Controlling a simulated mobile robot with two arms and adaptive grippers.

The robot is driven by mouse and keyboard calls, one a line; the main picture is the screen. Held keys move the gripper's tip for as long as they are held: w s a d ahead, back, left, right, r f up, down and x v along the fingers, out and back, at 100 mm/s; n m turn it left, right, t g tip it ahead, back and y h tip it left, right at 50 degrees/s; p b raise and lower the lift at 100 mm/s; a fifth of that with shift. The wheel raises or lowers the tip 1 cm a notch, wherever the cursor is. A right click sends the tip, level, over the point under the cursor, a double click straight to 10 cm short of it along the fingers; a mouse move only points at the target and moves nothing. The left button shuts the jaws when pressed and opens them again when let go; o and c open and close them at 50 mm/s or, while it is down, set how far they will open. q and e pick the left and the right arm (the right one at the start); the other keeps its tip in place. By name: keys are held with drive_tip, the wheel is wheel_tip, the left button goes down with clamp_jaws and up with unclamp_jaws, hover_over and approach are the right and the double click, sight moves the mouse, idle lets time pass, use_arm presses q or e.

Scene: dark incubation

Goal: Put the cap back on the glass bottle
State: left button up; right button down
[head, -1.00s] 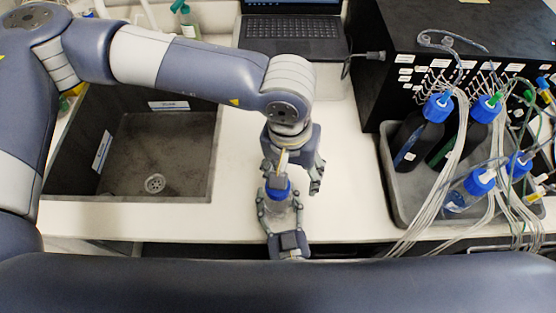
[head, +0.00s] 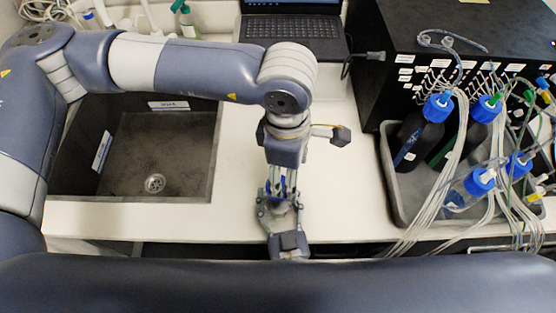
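The glass bottle (head: 284,216) stands near the front edge of the white bench, mostly hidden by grippers. My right gripper (head: 281,208) comes from the front edge, its fingers on both sides of the bottle body, closed around it. The blue cap (head: 282,187) is at the bottle's top, visible only as narrow blue strips. My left gripper (head: 283,182) points straight down over the cap, with a finger in front of it. The far finger is hidden, so I cannot tell whether it grips the cap, nor how the cap sits on the neck.
A dark sink (head: 190,150) lies to the left. A laptop (head: 293,35) is at the back. To the right, a grey tray (head: 398,205) holds several blue-capped bottles with tubing, before a black box (head: 400,30). The bench between is clear.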

use_arm(q)
drive_tip(key=n, duration=0.6)
drive_tip(key=shift+a+r+n, duration=0.2)
drive_tip(key=shift+r+n, duration=0.1)
drive_tip(key=n, duration=0.6)
drive_tip(key=shift+a+r, duration=0.25)
drive_tip(key=n, duration=0.6)
drive_tip(key=shift+w+a+r+n, duration=0.1)
drive_tip(key=shift+a+r+n, duration=0.2)
drive_tip(key=n, duration=0.6)
drive_tip(key=shift+a+r+y, duration=0.25)
drive_tip(key=shift+a+y, duration=0.05)
drive_tip(key=shift+a, duration=0.05)
drive_tip(key=shift+f, duration=4)
